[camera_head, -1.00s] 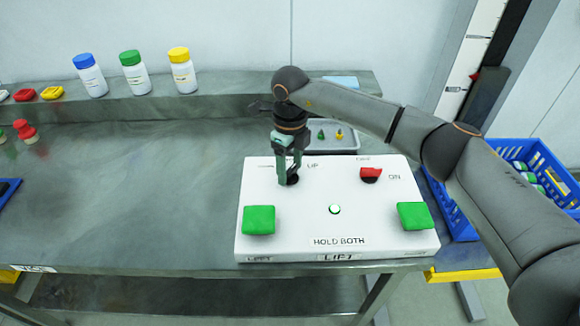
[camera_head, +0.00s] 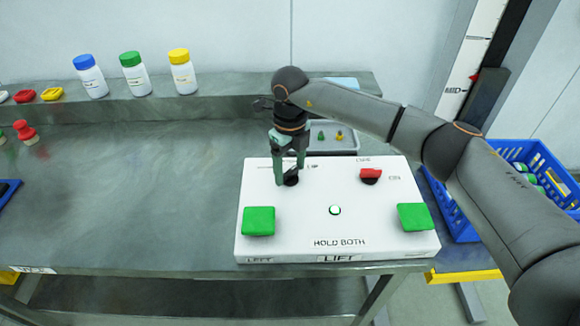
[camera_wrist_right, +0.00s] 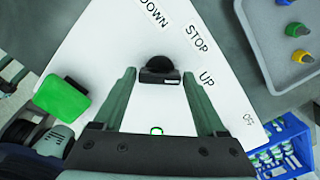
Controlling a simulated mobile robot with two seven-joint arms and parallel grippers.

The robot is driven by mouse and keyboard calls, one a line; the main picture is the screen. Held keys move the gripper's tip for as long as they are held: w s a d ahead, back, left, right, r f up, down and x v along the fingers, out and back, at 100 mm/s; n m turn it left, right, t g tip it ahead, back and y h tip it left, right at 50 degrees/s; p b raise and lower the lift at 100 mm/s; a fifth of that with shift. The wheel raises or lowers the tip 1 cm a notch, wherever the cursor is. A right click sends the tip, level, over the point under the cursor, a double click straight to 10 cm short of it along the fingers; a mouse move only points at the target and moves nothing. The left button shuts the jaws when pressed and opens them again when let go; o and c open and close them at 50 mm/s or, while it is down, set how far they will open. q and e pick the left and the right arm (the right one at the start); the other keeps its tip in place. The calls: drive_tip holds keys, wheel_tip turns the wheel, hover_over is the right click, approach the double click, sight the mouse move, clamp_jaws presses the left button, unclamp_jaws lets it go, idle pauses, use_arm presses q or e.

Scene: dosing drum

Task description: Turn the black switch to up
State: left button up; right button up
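The black switch (camera_head: 291,179) is a round knob with a raised bar, at the upper left of the white control box (camera_head: 300,215). The wrist view also shows the switch (camera_wrist_right: 160,70), with the labels DOWN, STOP and UP around it. Its bar runs across that picture, roughly level with UP; the exact setting is hard to tell. My right gripper (camera_head: 290,180) points down at the switch. In the wrist view its fingertips (camera_wrist_right: 159,75) are apart on either side of the knob, with narrow gaps.
The box also carries a red switch (camera_head: 371,176), two green buttons (camera_head: 258,221) (camera_head: 414,217) and a small lamp (camera_head: 335,210). A grey tray (camera_head: 347,149) lies behind it, a blue crate (camera_head: 458,222) to its right.

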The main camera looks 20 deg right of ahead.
sight(290, 171)
drive_tip(key=shift+o, duration=1.4)
wheel_tip(290, 171, up, 12)
drive_tip(key=b, duration=0.1)
drive_tip(key=shift+r, duration=0.25)
